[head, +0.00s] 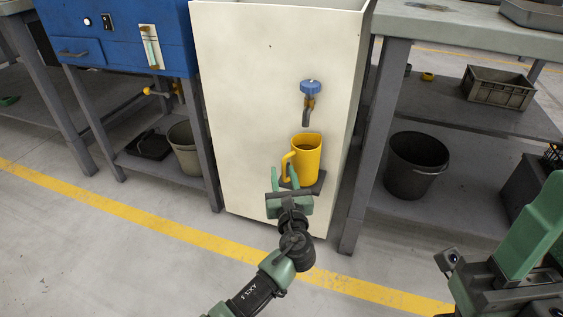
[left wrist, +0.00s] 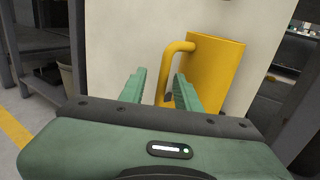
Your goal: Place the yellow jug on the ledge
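The yellow jug (head: 308,160) is upright below the tap, at the dark ledge (head: 319,187) on the pale cabinet front. Its base appears to rest on the ledge, but my gripper partly hides the contact. My left gripper (head: 284,178) is open in front of the jug, at its handle. In the left wrist view, the fingers (left wrist: 160,90) stand apart with the jug's handle (left wrist: 167,72) between them, nearer the right finger; the jug body (left wrist: 213,75) is to the right. Part of my right arm shows at the lower right; its finger state is unclear.
A blue-handled tap (head: 310,90) sticks out above the jug. A blue cabinet bench (head: 125,35) stands left and a grey workbench (head: 450,22) right, with a black bucket (head: 416,165) and a grey crate (head: 498,88) on its shelves. The floor in front is clear.

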